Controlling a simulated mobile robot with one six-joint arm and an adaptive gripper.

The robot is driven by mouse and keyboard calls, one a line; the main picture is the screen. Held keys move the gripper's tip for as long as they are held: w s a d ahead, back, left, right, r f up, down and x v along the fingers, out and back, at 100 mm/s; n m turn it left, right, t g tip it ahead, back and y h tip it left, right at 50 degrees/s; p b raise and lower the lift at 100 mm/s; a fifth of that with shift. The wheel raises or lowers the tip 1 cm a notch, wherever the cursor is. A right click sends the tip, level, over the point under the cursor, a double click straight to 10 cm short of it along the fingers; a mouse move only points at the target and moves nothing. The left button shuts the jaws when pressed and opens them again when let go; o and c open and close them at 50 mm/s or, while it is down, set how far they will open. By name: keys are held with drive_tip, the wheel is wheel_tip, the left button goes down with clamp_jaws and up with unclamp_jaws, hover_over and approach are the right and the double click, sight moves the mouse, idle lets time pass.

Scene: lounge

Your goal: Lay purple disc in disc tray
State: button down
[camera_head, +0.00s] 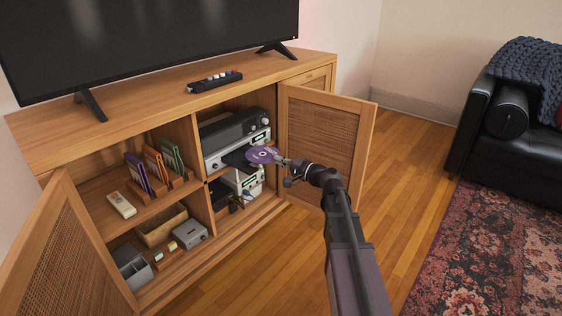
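The purple disc (262,155) is at the front of the cabinet's right opening, by the silver player (238,146). A dark flat disc tray (236,158) sticks out of this player, left of the disc. The disc appears to overlap the tray's right part; whether it touches the tray I cannot tell. My gripper (284,162) reaches in from the right and is shut on the disc's right edge. Its fingertips are small in this view.
Both cabinet doors stand open; the right door (325,140) is close beside my arm. Another silver device (244,181) sits below the tray. Upright coloured cases (155,163), a white remote (121,204) and small boxes fill the left shelves. A black sofa (510,150) is at right.

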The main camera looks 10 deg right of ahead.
sight(267, 159)
drive_tip(key=shift+w+a+f+b, duration=0.25)
drive_tip(key=shift+w+a, duration=0.3)
drive_tip(key=shift+w, duration=0.2)
drive_tip(key=shift+w+a+f+b, duration=0.25)
drive_tip(key=shift+w+a, duration=0.3)
drive_tip(key=shift+w, duration=0.2)
drive_tip(key=shift+w+a+f+b, duration=0.25)
drive_tip(key=shift+w+a, duration=0.3)
drive_tip(key=shift+w, duration=0.2)
drive_tip(key=shift+w+a+f+b, duration=0.2)
drive_tip(key=shift+w+f+b, duration=0.05)
drive_tip(key=shift+f+b, duration=0.2)
drive_tip(key=shift+w+a+f+b, duration=0.15)
drive_tip(key=shift+w+f+b, duration=0.05)
drive_tip(key=shift+f+b, duration=0.25)
drive_tip(key=shift+f+b, duration=0.5)
drive_tip(key=shift+b, duration=0.05)
drive_tip(key=c, duration=0.7)
unclamp_jaws()
drive_tip(key=shift+c, duration=1.1)
